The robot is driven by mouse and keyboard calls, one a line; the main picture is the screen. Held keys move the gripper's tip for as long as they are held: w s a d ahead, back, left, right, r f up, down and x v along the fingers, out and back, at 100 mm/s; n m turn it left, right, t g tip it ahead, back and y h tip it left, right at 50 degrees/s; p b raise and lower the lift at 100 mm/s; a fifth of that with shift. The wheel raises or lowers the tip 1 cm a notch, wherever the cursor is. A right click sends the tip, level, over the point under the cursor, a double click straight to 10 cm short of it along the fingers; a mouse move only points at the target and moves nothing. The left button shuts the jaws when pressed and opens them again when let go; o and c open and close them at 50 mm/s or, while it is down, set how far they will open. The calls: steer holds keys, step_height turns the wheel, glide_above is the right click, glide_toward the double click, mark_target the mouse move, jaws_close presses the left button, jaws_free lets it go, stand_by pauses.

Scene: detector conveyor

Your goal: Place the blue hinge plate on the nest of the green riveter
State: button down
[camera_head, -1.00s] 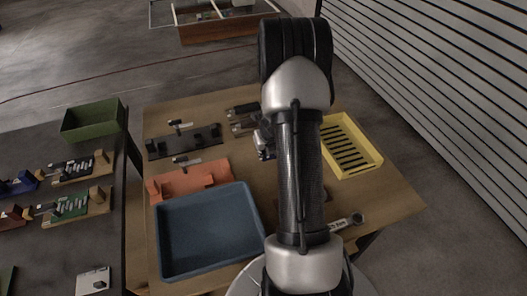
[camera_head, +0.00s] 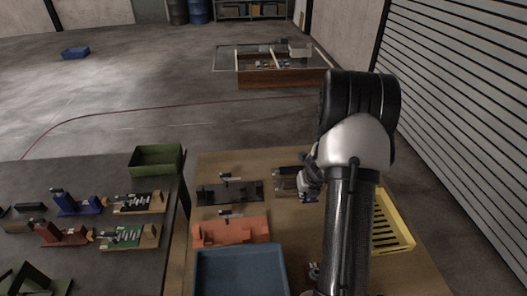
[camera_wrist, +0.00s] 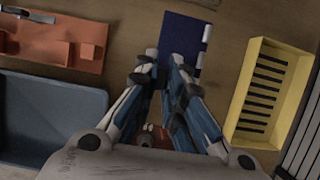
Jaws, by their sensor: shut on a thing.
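The blue hinge plate (camera_wrist: 184,34) shows at the top of the wrist view, flat and dark blue with silver knuckles along its right edge. My gripper (camera_wrist: 164,58) is shut on its near edge. In the head view my gripper (camera_head: 307,187) is over the wooden table, partly hidden by my arm, with a bit of blue below it. A dark green piece (camera_head: 22,278) at the lower left is cut off, and I cannot tell whether it is the green riveter. No nest shows clearly.
A blue tray (camera_head: 240,270), an orange fixture (camera_head: 230,231), a black fixture (camera_head: 229,192) and a yellow slotted bin (camera_head: 392,226) are on the wooden table. The dark left table holds a red machine (camera_head: 60,236), a blue machine (camera_head: 76,203) and a green bin (camera_head: 156,160).

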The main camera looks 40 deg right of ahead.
steer(key=shift+w+a, duration=0.1)
steer(key=w+a+f+n+g+y+b, duration=0.1)
steer(key=w+a+n+y+b, duration=0.2)
steer(key=a+n, duration=0.75)
steer(key=w+a+f+n+g+y+b, duration=0.1)
steer(key=w+a+f+n+y+b, duration=0.2)
steer(key=a+n, duration=0.8)
steer(key=s+a+r+n+g+h+b, duration=0.1)
steer(key=s+a+n+g+h+b, duration=0.1)
steer(key=a+n, duration=0.5)
steer(key=s+a+n+g+h+b, duration=0.1)
steer(key=s+a+n+g+b, duration=0.2)
steer(key=a+n, duration=0.4)
steer(key=s+n+g, duration=0.1)
steer(key=n, duration=0.5)
steer(key=shift+r+h, duration=0.4)
